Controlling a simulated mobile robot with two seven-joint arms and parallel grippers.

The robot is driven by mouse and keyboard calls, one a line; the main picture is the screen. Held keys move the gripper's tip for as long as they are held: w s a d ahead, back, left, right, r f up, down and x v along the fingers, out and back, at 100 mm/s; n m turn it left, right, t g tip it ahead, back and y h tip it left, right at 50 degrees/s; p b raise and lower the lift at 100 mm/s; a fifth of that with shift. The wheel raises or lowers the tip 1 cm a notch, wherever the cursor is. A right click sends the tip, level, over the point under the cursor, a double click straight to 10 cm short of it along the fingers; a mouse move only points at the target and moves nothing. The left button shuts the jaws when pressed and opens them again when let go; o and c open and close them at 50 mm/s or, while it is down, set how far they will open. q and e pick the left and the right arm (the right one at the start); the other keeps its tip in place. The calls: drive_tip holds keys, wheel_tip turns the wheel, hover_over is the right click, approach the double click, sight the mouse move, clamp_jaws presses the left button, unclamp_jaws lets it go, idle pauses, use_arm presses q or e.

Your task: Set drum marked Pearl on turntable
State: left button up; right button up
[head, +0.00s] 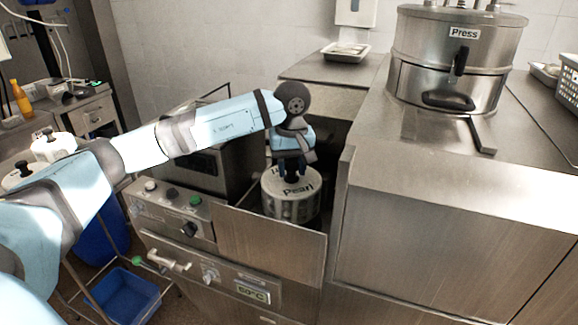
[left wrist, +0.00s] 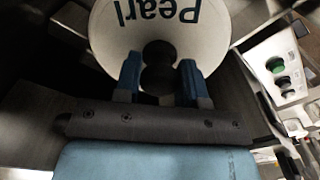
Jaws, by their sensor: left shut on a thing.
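The drum marked Pearl (head: 298,209) is a pale, round, short cylinder with dark lettering on its top. It is in the recess behind a metal front panel, which hides part of its lower side. My left gripper (head: 291,176) comes down from above and is shut on the dark knob at the middle of the drum's top. In the left wrist view the drum's white top (left wrist: 112,40) shows the word Pearl, and the blue fingers (left wrist: 160,78) stand on either side of the dark knob. What is under the drum is hidden. I cannot make out the turntable.
A metal front panel (head: 270,248) stands close before the drum. A steel counter (head: 460,200) rises at the right, with a vessel marked Press (head: 455,70). Other white-topped drums (head: 54,147) stand at the far left. A blue bin (head: 125,292) is low at left.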

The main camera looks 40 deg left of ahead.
sight(292, 179)
use_arm(q)
drive_tip(key=shift+w+f, duration=0.2)
drive_tip(key=shift+f, duration=0.15)
drive_tip(key=shift+f+b, duration=1.6)
drive_tip(key=shift+f, duration=0.15)
drive_tip(key=o, duration=1.7)
drive_tip(key=shift+f, duration=0.1)
drive_tip(key=shift+r+p, duration=1.55)
drive_tip(key=shift+r, duration=2.05)
